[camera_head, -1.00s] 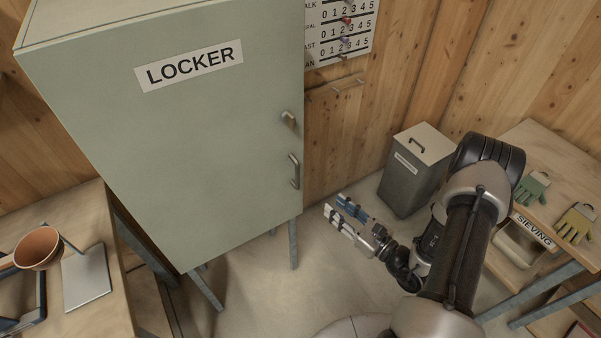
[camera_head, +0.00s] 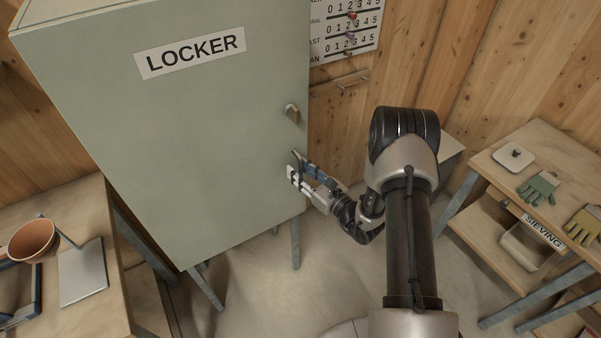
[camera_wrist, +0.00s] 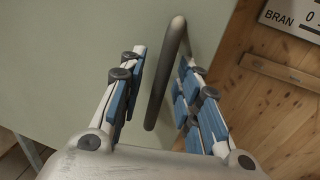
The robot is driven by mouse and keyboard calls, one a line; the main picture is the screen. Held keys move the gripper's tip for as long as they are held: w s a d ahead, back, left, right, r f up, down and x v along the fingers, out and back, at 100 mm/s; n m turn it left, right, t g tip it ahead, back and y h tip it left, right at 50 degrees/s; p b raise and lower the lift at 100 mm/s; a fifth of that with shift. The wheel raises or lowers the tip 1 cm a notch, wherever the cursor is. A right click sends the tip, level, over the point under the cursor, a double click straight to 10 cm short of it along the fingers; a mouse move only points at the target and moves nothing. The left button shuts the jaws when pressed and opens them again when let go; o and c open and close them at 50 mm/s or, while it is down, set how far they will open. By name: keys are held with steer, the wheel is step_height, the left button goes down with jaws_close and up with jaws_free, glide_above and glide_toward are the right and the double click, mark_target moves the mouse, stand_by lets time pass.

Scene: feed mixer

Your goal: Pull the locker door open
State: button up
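The grey-green locker (camera_head: 180,130) stands on legs with its door closed, labelled LOCKER. Its door has a small latch knob (camera_head: 291,112) near the right edge and a vertical bar handle (camera_head: 297,158) below it. My gripper (camera_head: 298,168) is at the bar handle and partly hides it in the head view. In the wrist view, the handle (camera_wrist: 168,75) runs between the two blue-padded fingers of my gripper (camera_wrist: 158,85). The fingers are open, with a gap on the left side and the right finger close to the bar. I cannot tell whether that finger touches it.
A bench on the left holds a clay pot (camera_head: 34,241) and a metal plate (camera_head: 82,273). A sieving table (camera_head: 530,150) with gloves stands on the right. The floor before the locker is clear.

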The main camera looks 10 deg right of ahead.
steer(key=shift+w, duration=0.1)
steer(key=shift+c, duration=0.3)
jaws_close()
stand_by(0.4)
